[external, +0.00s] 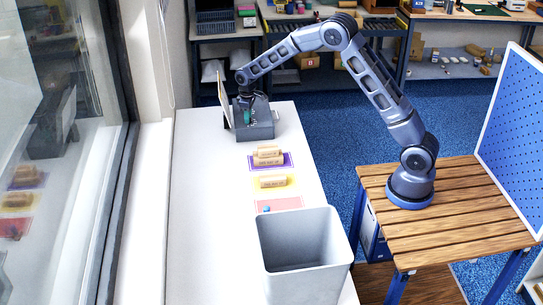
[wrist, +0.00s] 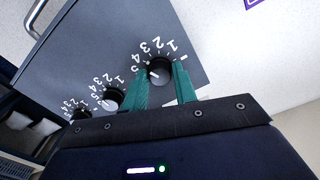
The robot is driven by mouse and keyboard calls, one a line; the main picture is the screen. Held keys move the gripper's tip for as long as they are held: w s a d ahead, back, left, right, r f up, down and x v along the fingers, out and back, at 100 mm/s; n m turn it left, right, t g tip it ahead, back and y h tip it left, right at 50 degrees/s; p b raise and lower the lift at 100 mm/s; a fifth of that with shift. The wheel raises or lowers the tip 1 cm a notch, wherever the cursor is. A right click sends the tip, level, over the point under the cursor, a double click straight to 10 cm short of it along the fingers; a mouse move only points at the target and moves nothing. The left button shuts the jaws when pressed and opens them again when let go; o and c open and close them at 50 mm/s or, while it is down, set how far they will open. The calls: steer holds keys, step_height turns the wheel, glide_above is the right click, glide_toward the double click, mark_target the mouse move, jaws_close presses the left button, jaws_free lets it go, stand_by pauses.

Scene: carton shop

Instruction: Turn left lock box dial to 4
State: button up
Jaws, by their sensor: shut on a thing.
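The grey lock box (external: 259,131) stands at the far end of the white table in the external view. Its panel (wrist: 200,40) in the wrist view has three black dials with white numbers that appear upside down. The dial at the picture's right, the left lock box dial (wrist: 160,70), is between the green fingers of my gripper (wrist: 161,84). My gripper is shut on it. A light mark shows on the knob's lower-left part. The middle dial (wrist: 111,99) and the far dial (wrist: 82,114) are free. In the external view my gripper (external: 247,117) is at the box; the dials are too small to read.
Wrapped rolls (external: 267,155) lie on purple and yellow mats nearer the camera. A red mat (external: 285,204) and a grey bin (external: 303,244) are at the front. A window runs along the left. The table's left side is clear.

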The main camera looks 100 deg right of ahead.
steer(key=shift+n, duration=0.5)
steer(key=o, duration=1)
step_height(320, 180, up, 11)
steer(key=shift+f, duration=0.1)
stand_by(0.3)
